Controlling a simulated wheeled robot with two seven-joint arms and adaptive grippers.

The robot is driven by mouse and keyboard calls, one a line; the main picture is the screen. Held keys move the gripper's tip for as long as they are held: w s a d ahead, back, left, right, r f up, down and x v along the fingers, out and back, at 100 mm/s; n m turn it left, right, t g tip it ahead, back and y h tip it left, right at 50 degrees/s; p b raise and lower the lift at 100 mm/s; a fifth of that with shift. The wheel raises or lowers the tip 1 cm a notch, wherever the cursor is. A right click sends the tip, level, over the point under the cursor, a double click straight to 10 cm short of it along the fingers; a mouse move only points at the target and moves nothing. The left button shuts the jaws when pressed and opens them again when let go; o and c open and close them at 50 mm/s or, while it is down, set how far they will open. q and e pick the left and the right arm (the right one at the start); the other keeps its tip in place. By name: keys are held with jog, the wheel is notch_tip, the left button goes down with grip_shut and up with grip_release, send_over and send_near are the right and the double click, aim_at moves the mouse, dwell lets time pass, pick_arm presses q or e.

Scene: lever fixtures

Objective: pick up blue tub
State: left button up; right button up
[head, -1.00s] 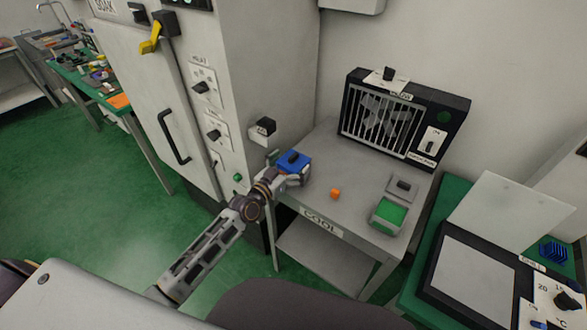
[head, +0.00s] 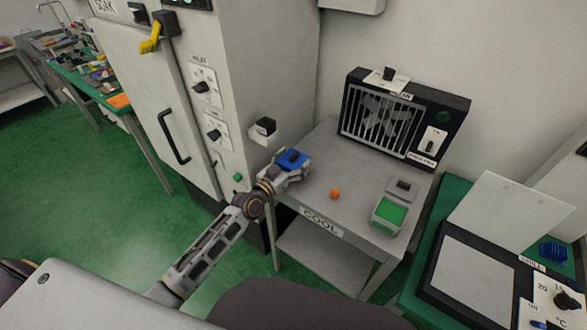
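The blue tub (head: 293,159) is at the left edge of the grey table marked COOL, with a dark knob or handle on its top. My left gripper (head: 296,172) is at the tub's near side, with its fingers around or against it. The tub and the wrist partly hide the fingers, so I cannot tell whether they are closed on it. I cannot tell whether the tub rests on the table or is slightly above it. My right gripper is not in view.
The COOL table (head: 345,170) holds an orange cube (head: 335,193), a green-filled grey tray (head: 389,213) and a grey lidded piece (head: 402,187). A black fan unit (head: 400,115) stands behind. The tall SOAK cabinet (head: 180,100) rises close to the left of my gripper.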

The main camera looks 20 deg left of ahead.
pick_arm(q)
jog(key=c, duration=0.7)
jog(key=shift+r, duration=0.85)
notch_tip(320, 180, up, 9)
jog(key=shift+f+p, duration=0.1)
jog(key=shift+p, duration=0.8)
notch_tip(320, 180, up, 8)
jog(key=shift+f+p, duration=0.25)
jog(key=shift+p, duration=0.05)
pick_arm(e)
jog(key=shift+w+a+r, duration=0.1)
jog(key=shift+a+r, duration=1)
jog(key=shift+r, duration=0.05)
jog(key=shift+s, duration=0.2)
